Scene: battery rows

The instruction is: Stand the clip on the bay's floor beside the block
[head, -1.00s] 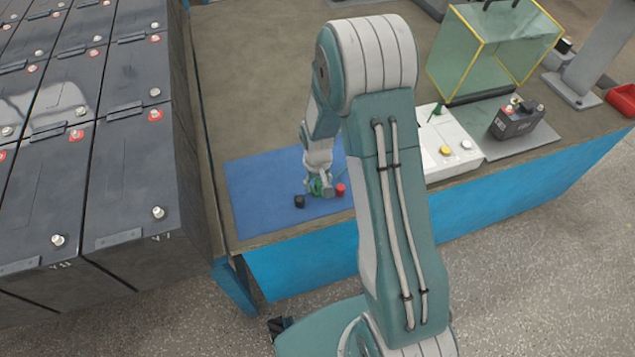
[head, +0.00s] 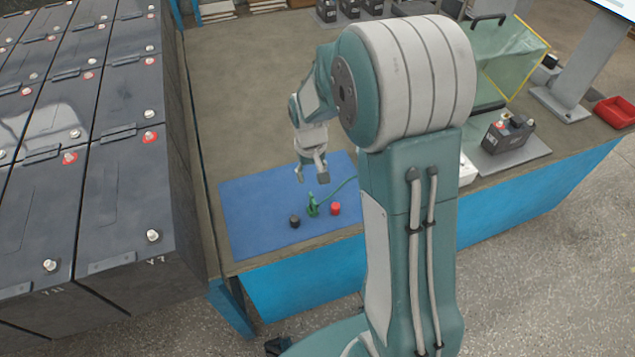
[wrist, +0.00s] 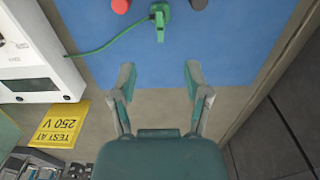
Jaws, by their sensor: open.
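The green clip (head: 312,206) stands upright on the blue mat (head: 250,205), between a black cap (head: 294,221) and a red cap (head: 335,208). In the wrist view the clip (wrist: 160,18) is at the top, its green cable running left. My gripper (head: 311,177) is open and empty, behind and above the clip, apart from it; the wrist view shows its spread fingers (wrist: 160,80). A dark battery block (head: 505,134) sits on a grey plate (head: 520,158) at the right. Which surface is the bay's floor is unclear.
A clear, yellow-edged cover (head: 515,58) stands behind the block. A white tester (wrist: 30,50) and yellow "TEST AT 250 V" sign (wrist: 60,124) are left in the wrist view. Dark battery rows (head: 110,180) line the left. A red tray (head: 616,111) is far right.

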